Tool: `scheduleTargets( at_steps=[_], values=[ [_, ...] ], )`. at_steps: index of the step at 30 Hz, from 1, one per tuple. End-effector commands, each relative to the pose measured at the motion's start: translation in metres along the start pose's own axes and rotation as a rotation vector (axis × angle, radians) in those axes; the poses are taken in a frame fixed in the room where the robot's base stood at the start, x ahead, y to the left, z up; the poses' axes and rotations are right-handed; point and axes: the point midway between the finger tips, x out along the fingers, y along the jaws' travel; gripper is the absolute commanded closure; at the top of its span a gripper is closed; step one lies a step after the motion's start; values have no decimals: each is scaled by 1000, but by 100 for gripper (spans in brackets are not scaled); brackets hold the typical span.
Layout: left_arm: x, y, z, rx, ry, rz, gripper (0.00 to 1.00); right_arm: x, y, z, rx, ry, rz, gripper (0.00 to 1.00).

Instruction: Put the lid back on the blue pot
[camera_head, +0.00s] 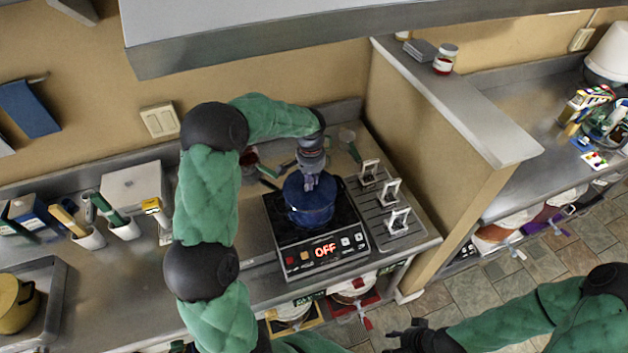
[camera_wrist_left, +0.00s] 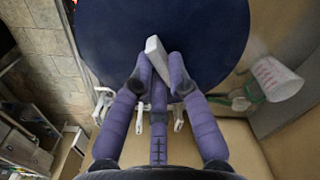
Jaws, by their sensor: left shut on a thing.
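The blue pot (camera_head: 312,214) stands on the black cooktop (camera_head: 288,242), whose display reads OFF. My left gripper (camera_head: 310,184) is directly above it, pointing down. In the left wrist view, the purple fingers of my left gripper (camera_wrist_left: 158,70) are closed around the pale handle (camera_wrist_left: 155,46) of the round blue lid (camera_wrist_left: 205,28). The lid lies over the pot's top in the head view. I cannot tell whether it rests on the rim or is slightly above it. My right gripper (camera_head: 402,336) is low at the bottom of the head view, away from the counter, its fingers unclear.
A rack with several white holders (camera_head: 390,205) stands right of the cooktop, beside a partition wall (camera_head: 430,150). Left on the counter are cups of utensils (camera_head: 125,228) and a tray with a yellow pot (camera_head: 15,302). A range hood edge (camera_head: 300,35) crosses above.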

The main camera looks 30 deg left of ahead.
Motion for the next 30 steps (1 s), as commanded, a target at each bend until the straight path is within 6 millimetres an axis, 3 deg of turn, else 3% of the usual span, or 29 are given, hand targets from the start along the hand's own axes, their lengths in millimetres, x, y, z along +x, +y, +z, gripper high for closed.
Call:
scheduleTargets(
  at_steps=[14, 15, 18, 25, 28, 30],
  values=[
    [0, 0, 0, 0, 0, 0, 100, 2, 0, 0, 0, 0, 0, 60],
    [0, 0, 0, 0, 0, 0, 80, 2, 0, 0, 0, 0, 0, 60],
    [0, 0, 0, 0, 0, 0, 55, 2, 0, 0, 0, 0, 0, 60],
    [0, 0, 0, 0, 0, 0, 55, 2, 0, 0, 0, 0, 0, 60],
    [1, 0, 0, 0, 0, 0, 32, 2, 0, 0, 0, 0, 0, 60],
    [1, 0, 0, 0, 0, 0, 31, 2, 0, 0, 0, 0, 0, 60]
  ],
)
